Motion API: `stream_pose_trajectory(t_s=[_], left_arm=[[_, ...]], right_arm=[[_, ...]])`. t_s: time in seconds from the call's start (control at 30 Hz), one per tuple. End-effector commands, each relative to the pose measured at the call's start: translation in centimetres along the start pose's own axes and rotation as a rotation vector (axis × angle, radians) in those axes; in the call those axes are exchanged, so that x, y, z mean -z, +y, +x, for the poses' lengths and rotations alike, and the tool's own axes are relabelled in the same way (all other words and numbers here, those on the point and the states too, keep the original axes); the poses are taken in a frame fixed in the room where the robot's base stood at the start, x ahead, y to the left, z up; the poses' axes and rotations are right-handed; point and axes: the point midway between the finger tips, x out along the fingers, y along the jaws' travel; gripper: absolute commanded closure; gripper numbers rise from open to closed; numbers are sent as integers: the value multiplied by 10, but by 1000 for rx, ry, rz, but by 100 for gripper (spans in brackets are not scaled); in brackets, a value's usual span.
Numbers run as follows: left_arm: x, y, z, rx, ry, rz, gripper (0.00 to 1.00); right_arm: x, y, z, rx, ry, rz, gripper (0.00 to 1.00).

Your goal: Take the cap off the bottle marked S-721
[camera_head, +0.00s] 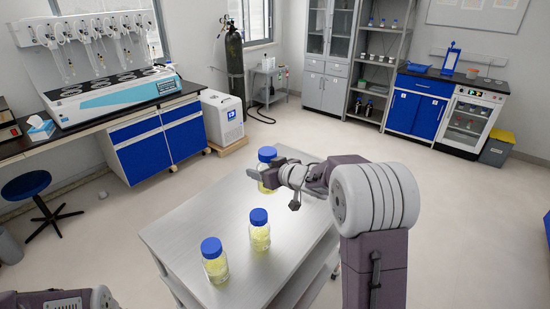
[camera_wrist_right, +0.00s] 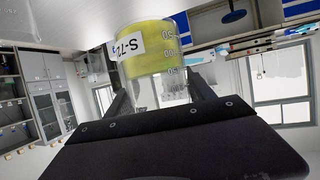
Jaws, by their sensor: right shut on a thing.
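The bottle marked S-721 (camera_head: 266,186) has a blue cap (camera_head: 267,154) and yellow contents, and is upright near the far end of the metal table. My right gripper (camera_head: 266,178) is shut on its body, below the cap. In the right wrist view the bottle (camera_wrist_right: 152,62) sits between the fingers, and its label shows "S-72" with the last character unclear. The cap is not visible there. I cannot tell whether the bottle touches the table. Part of my left arm shows at the lower left of the head view, but its gripper is out of frame.
Two more blue-capped bottles with yellow contents stand on the metal table (camera_head: 190,222): one near the middle (camera_head: 260,236), one near the front left (camera_head: 216,268). The tabletop left of the held bottle is clear. A white distiller (camera_head: 115,98) stands on the left bench.

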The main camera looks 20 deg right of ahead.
Motion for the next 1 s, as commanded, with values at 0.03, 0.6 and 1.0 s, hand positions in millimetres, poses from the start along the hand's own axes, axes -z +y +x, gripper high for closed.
stream_pose_trajectory(t_s=[0.03,0.6,1.0], left_arm=[[0,0,0,0,0,0,64],[0,0,0,0,0,0,64],[0,0,0,0,0,0,64]], right_arm=[[-1,-11,0,34,1,-14,100],[-23,-147,3,462,1,-191,100],[-34,-219,4,690,1,-286,100]])
